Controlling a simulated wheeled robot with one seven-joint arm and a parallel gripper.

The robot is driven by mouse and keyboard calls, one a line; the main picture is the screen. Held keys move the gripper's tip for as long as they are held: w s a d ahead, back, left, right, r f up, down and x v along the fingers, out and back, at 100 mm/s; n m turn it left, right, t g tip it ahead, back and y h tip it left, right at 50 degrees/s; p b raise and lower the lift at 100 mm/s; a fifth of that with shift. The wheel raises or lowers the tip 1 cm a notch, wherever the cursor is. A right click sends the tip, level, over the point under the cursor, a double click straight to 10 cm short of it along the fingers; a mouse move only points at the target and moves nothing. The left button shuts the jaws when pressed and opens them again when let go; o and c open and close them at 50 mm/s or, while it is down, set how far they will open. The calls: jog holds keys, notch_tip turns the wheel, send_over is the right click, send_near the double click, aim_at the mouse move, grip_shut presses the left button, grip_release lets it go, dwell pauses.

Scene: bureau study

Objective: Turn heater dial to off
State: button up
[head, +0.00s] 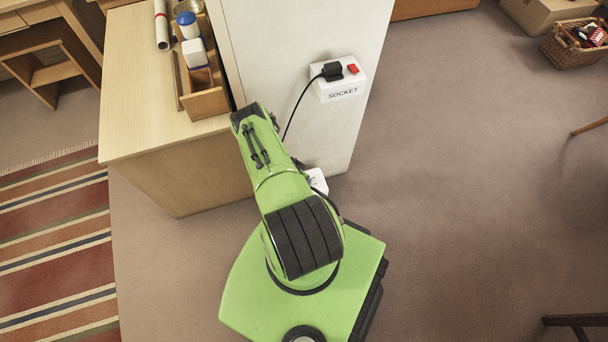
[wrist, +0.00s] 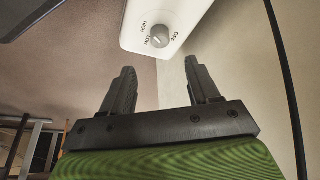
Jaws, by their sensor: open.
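The heater dial (wrist: 159,37) is a round grey knob on a white box (wrist: 185,18) at the top of the wrist view. The labels HIGH, LOW and OFF stand around it. Its pointer seems to be on the LOW side, but it is too small to be sure. My gripper (wrist: 160,82) is open and empty, its two dark fingers spread below the dial in the picture and apart from it. In the head view a small part of a white box (head: 318,181) shows beside my green arm, which hides the rest and my gripper.
A white socket box (head: 337,91) with a black plug (head: 332,71) and a red switch is on the pale panel above. A black cable (wrist: 287,85) runs down the right of the wrist view. A wooden desk (head: 150,100) stands left; open floor lies right.

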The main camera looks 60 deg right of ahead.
jog(key=b+x, duration=0.5)
jog(key=x, duration=0.5)
jog(key=shift+f, duration=0.35)
jog(key=c, duration=1)
jog(key=shift+c, duration=0.2)
